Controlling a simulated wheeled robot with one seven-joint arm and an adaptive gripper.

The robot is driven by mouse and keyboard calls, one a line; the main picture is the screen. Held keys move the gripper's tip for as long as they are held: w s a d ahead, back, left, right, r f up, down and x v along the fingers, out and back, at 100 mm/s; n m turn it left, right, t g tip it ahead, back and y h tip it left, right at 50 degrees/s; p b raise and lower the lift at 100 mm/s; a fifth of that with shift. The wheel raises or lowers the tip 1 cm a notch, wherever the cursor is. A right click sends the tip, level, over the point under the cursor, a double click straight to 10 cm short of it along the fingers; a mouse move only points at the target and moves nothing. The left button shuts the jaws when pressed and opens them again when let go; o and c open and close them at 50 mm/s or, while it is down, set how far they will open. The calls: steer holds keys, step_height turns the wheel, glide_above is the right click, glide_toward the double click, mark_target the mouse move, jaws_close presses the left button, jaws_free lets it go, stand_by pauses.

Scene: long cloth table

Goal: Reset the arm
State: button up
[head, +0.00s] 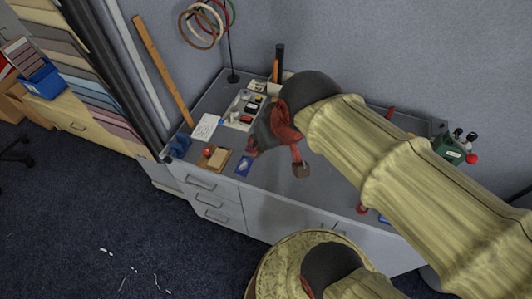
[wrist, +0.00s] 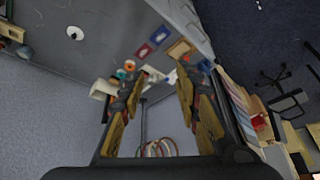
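My gripper (head: 277,160) is above the grey worktop (head: 228,168), at the end of my cover-wrapped arm, in the head view. Its two red-and-dark fingers are spread apart. In the wrist view the gripper (wrist: 160,85) shows its fingers well apart with nothing held between them. The arm reaches in from the right and hides part of the worktop behind it.
A thin black stand (head: 231,50) rises behind. Green item (head: 449,150) is at right. Floor (head: 75,215) is mostly open.

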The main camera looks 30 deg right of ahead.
steer(key=s, duration=0.1)
steer(key=s+a, duration=0.1)
steer(key=s+a+n, duration=0.1)
steer(key=shift+r, duration=0.25)
steer(key=shift+f+b, duration=0.8)
steer(key=shift+o, duration=0.7)
steer(key=shift+f, duration=0.2)
steer(key=shift+o, duration=1.2)
steer(key=shift+r, duration=0.2)
steer(key=shift+c, duration=0.2)
steer(key=shift+c, duration=0.7)
